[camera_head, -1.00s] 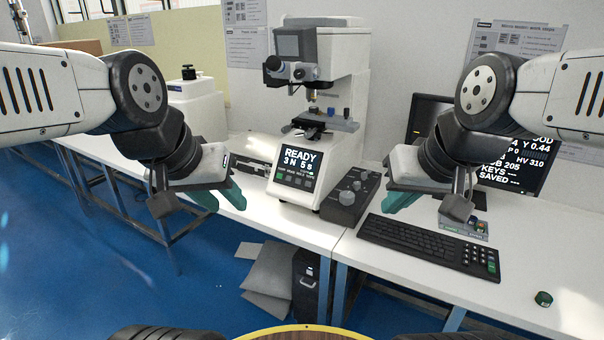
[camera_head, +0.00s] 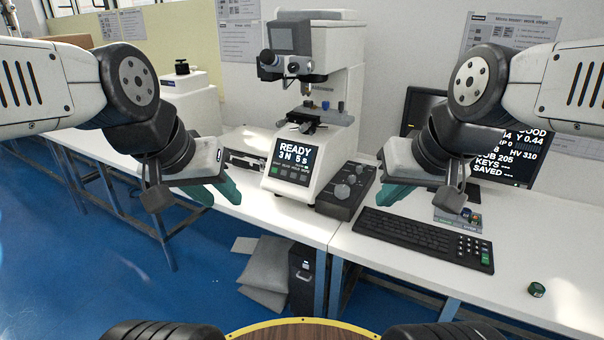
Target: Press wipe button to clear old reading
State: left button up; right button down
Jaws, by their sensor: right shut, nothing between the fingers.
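The hardness tester (camera_head: 318,75) stands on the white bench at the middle of the view. Its sloped front carries a lit screen (camera_head: 293,155) reading READY, 3 N, 5 s. A row of small keys (camera_head: 289,173) sits below the screen, with a green one at the left; their labels are too small to read surely. My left gripper (camera_head: 221,191) hangs left of the tester front, its teal fingers apart and empty. My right gripper (camera_head: 392,192) is shut and empty, right of the tester's knob box. Neither gripper touches the tester.
A dark knob box (camera_head: 345,191) stands beside the tester. A black keyboard (camera_head: 424,238), a small pad with coloured buttons (camera_head: 461,217) and a monitor (camera_head: 517,141) are at the right. A small green round object (camera_head: 537,289) lies near the bench's front.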

pick_arm(q)
grip_shut()
dwell(1.9)
